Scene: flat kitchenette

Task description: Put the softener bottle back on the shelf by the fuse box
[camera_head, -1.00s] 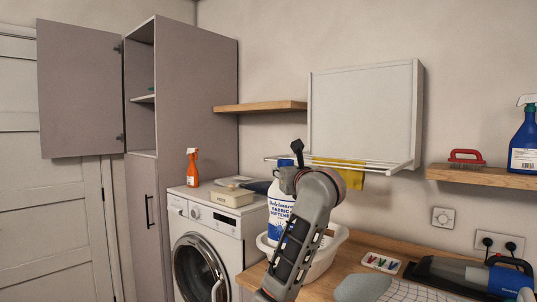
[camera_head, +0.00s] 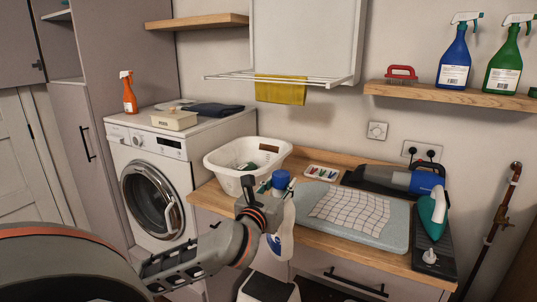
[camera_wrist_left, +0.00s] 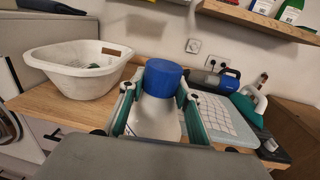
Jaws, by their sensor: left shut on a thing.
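The softener bottle (camera_head: 279,240) is white with a blue cap, in front of the counter in the head view. My left gripper (camera_head: 275,190) is shut on it near its top. In the left wrist view the blue cap (camera_wrist_left: 163,77) stands up between the fingers of my left gripper (camera_wrist_left: 160,105). The arm hides part of the bottle. One wooden shelf (camera_head: 197,21) is at the upper left, another (camera_head: 455,95) at the right, holding spray bottles and a red brush. I cannot make out a fuse box. My right gripper is not in view.
A white laundry basket (camera_head: 232,180), a checked cloth on an ironing pad (camera_head: 395,235), a handheld vacuum (camera_head: 400,180) and an iron (camera_head: 433,213) crowd the wooden counter. A drying rack (camera_head: 275,80) with a yellow cloth hangs above. The left shelf's visible top looks bare.

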